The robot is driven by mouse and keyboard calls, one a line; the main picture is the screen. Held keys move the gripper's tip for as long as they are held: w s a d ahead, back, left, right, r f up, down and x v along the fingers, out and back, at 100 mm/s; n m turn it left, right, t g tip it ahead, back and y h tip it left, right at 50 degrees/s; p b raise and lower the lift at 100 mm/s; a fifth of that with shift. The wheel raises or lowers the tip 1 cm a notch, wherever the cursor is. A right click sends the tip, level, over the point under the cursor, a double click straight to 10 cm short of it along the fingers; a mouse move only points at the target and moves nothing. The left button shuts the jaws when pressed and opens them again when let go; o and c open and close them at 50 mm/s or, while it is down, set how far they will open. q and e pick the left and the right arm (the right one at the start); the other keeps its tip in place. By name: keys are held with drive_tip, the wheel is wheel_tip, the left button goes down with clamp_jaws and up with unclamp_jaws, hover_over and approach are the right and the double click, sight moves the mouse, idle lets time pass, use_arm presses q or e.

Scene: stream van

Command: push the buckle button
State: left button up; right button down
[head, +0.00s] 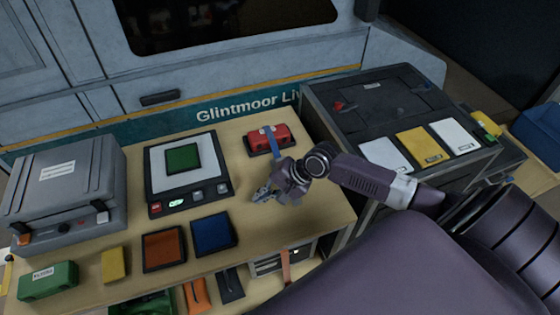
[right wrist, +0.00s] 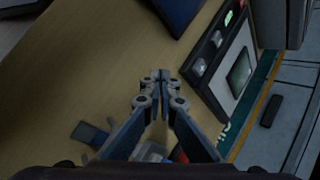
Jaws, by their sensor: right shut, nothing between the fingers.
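A red case (head: 283,139) with a blue strap (head: 269,143) around it sits near the back right of the wooden table. The strap's buckle and its button are too small to make out in the head view. My right gripper (head: 262,192) is shut and empty, over the table in front of the case and apart from it. In the right wrist view the fingertips (right wrist: 160,78) meet over bare wood. A bit of the red case (right wrist: 181,156) shows low between the fingers, and a blue strap end (right wrist: 90,133) lies to the left. My left gripper is out of view.
A scale-like device (head: 154,185) with a green square on top stands left of the gripper. Blue (head: 213,233) and orange (head: 163,249) trays lie in front of it. A grey case (head: 60,205) is at far left. A dark cabinet (head: 350,130) stands right of the table.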

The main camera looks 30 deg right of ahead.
drive_tip(key=w+d+r+m+t, duration=0.1)
drive_tip(key=w+d+r+m, duration=0.3)
drive_tip(key=d, duration=0.3)
drive_tip(key=w+d+r+m+t+h, duration=0.1)
drive_tip(key=w+d+r+m+t, duration=0.1)
drive_tip(key=w+d+m, duration=0.3)
drive_tip(key=w+d+r, duration=0.1)
drive_tip(key=d, duration=0.1)
drive_tip(key=shift+w+d+r, duration=0.3)
drive_tip(key=shift+d+r, duration=0.1)
wheel_tip(320, 180, down, 7)
drive_tip(key=b, duration=0.8)
drive_tip(key=shift+r+b, duration=0.15)
drive_tip(key=shift+b, duration=0.15)
drive_tip(key=shift+f, duration=1.05)
drive_tip(key=shift+a+f, duration=0.1)
drive_tip(key=shift+f, duration=0.1)
drive_tip(key=shift+f, duration=0.15)
